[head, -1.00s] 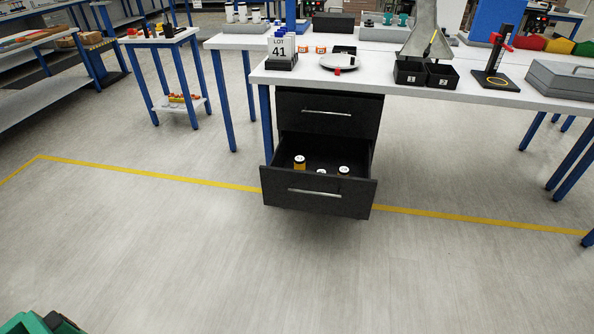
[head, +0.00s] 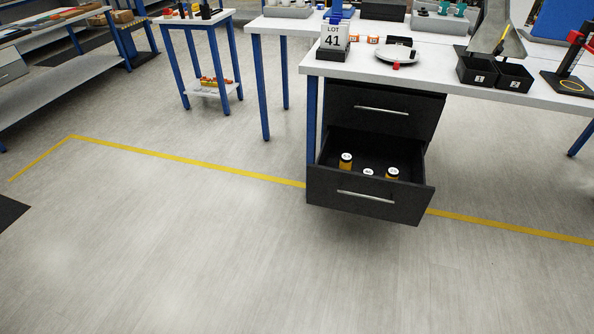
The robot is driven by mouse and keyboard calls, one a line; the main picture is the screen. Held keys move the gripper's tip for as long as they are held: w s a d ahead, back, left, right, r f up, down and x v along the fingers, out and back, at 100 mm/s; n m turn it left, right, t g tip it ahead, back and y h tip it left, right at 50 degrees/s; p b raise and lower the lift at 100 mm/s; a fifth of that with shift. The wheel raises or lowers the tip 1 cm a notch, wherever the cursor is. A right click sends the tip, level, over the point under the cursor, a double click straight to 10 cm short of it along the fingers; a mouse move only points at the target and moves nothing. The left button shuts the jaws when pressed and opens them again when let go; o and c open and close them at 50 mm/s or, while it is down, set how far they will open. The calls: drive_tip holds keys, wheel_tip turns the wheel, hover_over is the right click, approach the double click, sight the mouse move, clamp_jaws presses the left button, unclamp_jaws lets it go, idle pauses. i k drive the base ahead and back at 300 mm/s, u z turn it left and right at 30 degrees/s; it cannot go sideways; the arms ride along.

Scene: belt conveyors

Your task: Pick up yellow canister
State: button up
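Three small canisters with white lids stand inside the open lower drawer (head: 370,198) of a black cabinet. The left yellow canister (head: 346,161) shows its yellow side. The right yellow canister (head: 392,174) shows its yellow side above the drawer front. The middle canister (head: 368,173) shows mostly its white lid, and its body is hidden by the drawer front. My gripper is not in view.
The cabinet's upper drawer (head: 384,111) is shut. A white table (head: 425,72) above it holds a LOT 41 sign (head: 333,38) and black bins (head: 494,74). The grey floor (head: 200,240) before the drawer is clear, crossed by a yellow line (head: 190,161).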

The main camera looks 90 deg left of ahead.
sight(392, 173)
drive_tip(key=u, duration=2.35)
drive_tip(key=i, duration=1.05)
drive_tip(key=u, duration=0.05)
